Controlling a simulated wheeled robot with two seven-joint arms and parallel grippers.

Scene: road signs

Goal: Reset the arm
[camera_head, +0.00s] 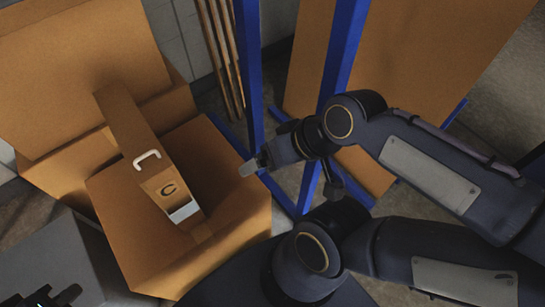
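My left gripper (45,297) shows only as dark parts at the bottom left edge, mostly cut off, so its opening is unclear. It is in front of a grey surface, left of and below the open brown box. My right arm comes in from the right, bent at a dark round joint. Its end, the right gripper (252,167), points left with a grey tip near the right side of the box. It is seen edge-on, so I cannot tell whether it is open or shut. No held object shows at either gripper.
An open cardboard box (243,222) holds a long brown piece (135,125) with a white handle and a letter C. Another brown box (62,165) stands behind. A blue metal frame (337,55) and a large brown panel (430,55) stand behind my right arm.

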